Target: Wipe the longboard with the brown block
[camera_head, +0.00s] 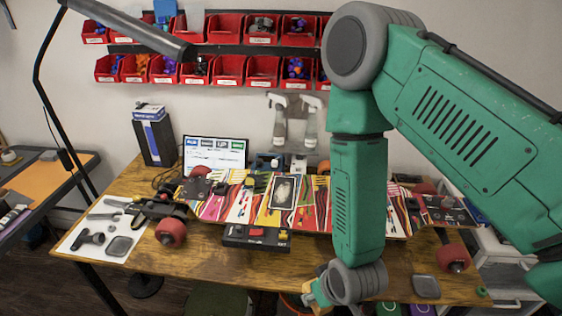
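The longboard (232,200) lies across the wooden table with its colourful striped side up and red wheels at both ends. A dark rectangular graphic or plate shows near its middle. My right arm comes in from the right and hangs down in front of the board's right half, hiding part of it. Its wrist (355,282) is low, near the table's front edge; no gripper fingers can be made out. A small tan piece (308,288) shows beside the wrist; I cannot tell whether it is the brown block. My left arm and gripper are not in view.
A black holder (256,238) with red and yellow parts stands in front of the board. Tools lie on a white mat (98,235) at left. A black lamp (130,27) reaches over the left side. Spray bottles (310,125) and red bins (228,70) are at the back wall.

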